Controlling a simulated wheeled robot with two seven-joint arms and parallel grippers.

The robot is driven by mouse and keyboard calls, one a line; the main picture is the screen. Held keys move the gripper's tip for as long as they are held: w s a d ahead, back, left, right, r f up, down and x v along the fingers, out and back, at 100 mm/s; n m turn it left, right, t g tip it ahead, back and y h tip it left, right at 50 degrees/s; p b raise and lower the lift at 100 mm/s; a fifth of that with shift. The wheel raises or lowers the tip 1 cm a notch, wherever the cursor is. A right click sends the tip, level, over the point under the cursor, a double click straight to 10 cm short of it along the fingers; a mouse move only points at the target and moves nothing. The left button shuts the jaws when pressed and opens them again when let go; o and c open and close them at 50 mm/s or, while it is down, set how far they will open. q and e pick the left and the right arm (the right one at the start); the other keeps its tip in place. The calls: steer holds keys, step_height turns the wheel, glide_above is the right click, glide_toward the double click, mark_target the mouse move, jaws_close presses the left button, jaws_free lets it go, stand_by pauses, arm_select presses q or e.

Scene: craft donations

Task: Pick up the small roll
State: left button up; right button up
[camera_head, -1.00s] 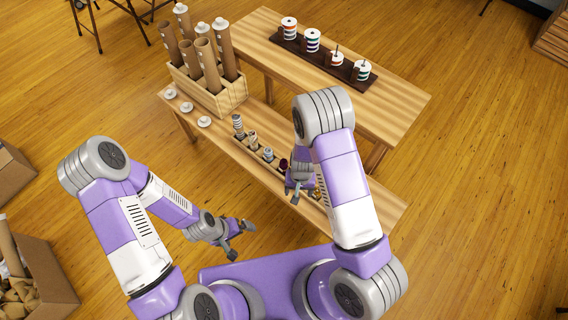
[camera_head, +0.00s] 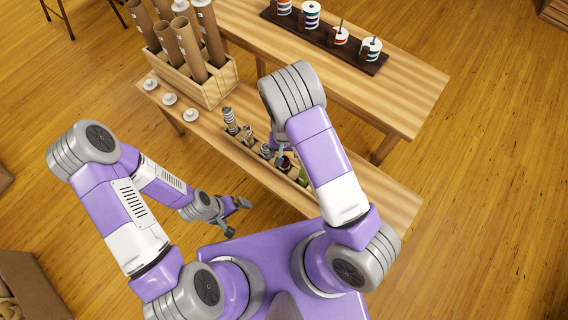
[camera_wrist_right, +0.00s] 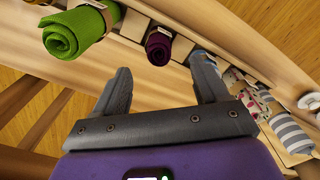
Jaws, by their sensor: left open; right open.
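A row of small fabric rolls sits in a narrow wooden rack (camera_head: 248,152) on the low bench. In the right wrist view they are a green roll (camera_wrist_right: 72,34), a smaller dark purple roll (camera_wrist_right: 159,47), a blue-grey roll (camera_wrist_right: 203,56) partly behind a finger, a spotted roll (camera_wrist_right: 256,98) and a grey-striped roll (camera_wrist_right: 291,134). The purple roll is the smallest-looking and lies beyond the gap between the fingertips. My right gripper (camera_wrist_right: 163,75) is open and empty, short of it; in the head view the arm partly hides it. My left gripper (camera_head: 238,217) is open and empty, beside the bench.
A wooden crate (camera_head: 214,91) of tall cardboard tubes stands at the bench's left, with several white caps (camera_head: 170,99) near it. A dark spool board (camera_head: 328,40) lies on the higher table behind. The bench's right end is clear. Boxes stand on the floor at left.

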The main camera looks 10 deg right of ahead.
mark_target(285, 161)
steer(key=f+b, duration=0.1)
steer(key=f, duration=0.1)
steer(key=f+b, duration=0.1)
steer(key=f, duration=0.2)
steer(key=f+b, duration=0.1)
steer(key=f, duration=0.1)
steer(key=shift+s+d+f, duration=0.1)
steer(key=shift+s+f, duration=0.15)
steer(key=shift+f, duration=0.15)
steer(key=shift+r, duration=0.1)
steer(key=shift+c, duration=0.5)
steer(key=c, duration=1)
